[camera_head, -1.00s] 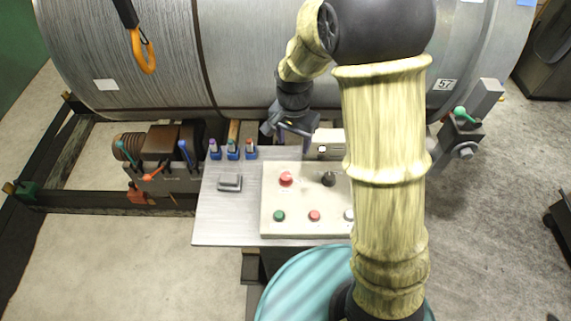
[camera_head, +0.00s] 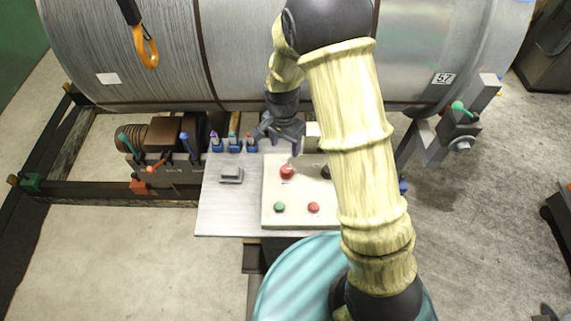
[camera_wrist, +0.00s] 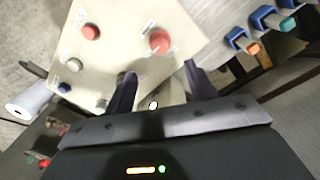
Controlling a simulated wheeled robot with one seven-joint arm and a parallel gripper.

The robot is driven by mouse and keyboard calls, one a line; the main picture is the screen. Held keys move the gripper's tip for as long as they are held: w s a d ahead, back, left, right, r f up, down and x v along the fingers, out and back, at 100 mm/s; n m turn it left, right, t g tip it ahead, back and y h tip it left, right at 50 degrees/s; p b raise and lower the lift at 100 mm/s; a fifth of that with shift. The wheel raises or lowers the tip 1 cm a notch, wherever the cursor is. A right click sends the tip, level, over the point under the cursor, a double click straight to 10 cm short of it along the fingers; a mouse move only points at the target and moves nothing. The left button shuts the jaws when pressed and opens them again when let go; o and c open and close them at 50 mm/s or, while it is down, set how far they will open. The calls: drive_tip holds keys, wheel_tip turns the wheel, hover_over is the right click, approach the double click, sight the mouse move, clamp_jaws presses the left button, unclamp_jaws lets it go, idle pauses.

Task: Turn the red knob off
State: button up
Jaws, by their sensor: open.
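The red knob (camera_head: 287,172) is a round red cap at the back left of a cream control panel (camera_head: 271,219). In the wrist view the red knob (camera_wrist: 160,41) lies just beyond my fingertips, roughly in line with the gap between them. A smaller red button (camera_head: 313,207) sits in the front row and also shows in the wrist view (camera_wrist: 91,32). My gripper (camera_head: 284,143) is open and empty, behind the red knob in the head view. Its two fingers show apart in the wrist view (camera_wrist: 159,72). I see no contact with the knob.
A black knob (camera_head: 326,172) sits right of the red knob, partly behind my arm. A green button (camera_head: 279,207) is at the front left. Several small levers in blue housings (camera_head: 234,146) stand behind the metal table (camera_head: 225,216). A large grey drum (camera_head: 150,55) fills the back.

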sight(286, 168)
wheel_tip(286, 168, down, 12)
drive_tip(key=p, duration=0.2)
drive_tip(key=shift+s+d+r+p, duration=0.15)
drive_tip(key=shift+r+p, duration=0.1)
drive_tip(key=shift+p, duration=0.1)
drive_tip(key=c, duration=1)
